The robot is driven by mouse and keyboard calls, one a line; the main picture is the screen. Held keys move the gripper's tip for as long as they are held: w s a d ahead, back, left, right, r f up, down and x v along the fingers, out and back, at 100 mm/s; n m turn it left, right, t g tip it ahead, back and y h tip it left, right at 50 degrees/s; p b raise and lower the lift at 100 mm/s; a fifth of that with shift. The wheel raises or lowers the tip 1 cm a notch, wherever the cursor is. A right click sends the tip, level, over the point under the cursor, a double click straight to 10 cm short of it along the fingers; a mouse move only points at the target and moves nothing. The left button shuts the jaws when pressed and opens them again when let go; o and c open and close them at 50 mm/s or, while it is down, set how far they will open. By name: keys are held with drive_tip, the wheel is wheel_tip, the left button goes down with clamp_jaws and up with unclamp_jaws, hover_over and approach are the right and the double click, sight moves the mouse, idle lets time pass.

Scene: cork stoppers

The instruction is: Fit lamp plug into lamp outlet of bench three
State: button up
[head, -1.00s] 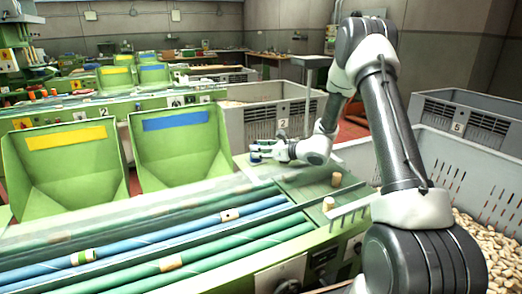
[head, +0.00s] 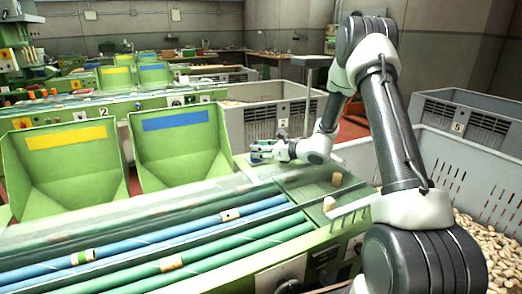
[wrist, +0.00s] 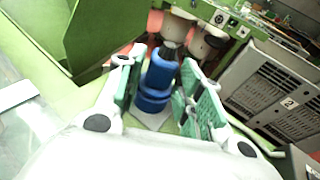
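My gripper (wrist: 166,88) reaches over the green bench top at its far edge. It also shows in the head view (head: 262,152), small and seen from the side. Its two green-padded fingers are apart, one on each side of a blue, stepped, round plug-like piece (wrist: 155,98). A narrow gap shows between this piece and the right finger, so it does not look clamped. The blue piece stands over a pale square plate (wrist: 150,119) and has a dark upper end. I cannot tell whether it is seated in an outlet. No lamp can be made out.
Two green hoppers (head: 183,150) stand left of the gripper. A grey crate marked 2 (head: 262,118) is behind it. Cork stoppers (head: 336,179) stand on the bench, and a crate of corks (head: 465,160) is at right. Blue and green rollers (head: 150,244) lie in front.

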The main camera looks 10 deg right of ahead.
drive_tip(key=o, duration=0.4)
drive_tip(key=shift+s+d+f, duration=0.1)
drive_tip(key=shift+s+f, duration=0.2)
drive_tip(key=shift+f, duration=0.6)
drive_tip(key=v, duration=0.4)
drive_tip(key=r+v, duration=0.1)
drive_tip(key=v, duration=0.1)
drive_tip(key=shift+d+r, duration=0.2)
drive_tip(key=shift+d, duration=0.2)
drive_tip(key=shift+s+d+r, duration=0.3)
drive_tip(key=shift+r, duration=0.05)
drive_tip(key=shift+r, duration=0.1)
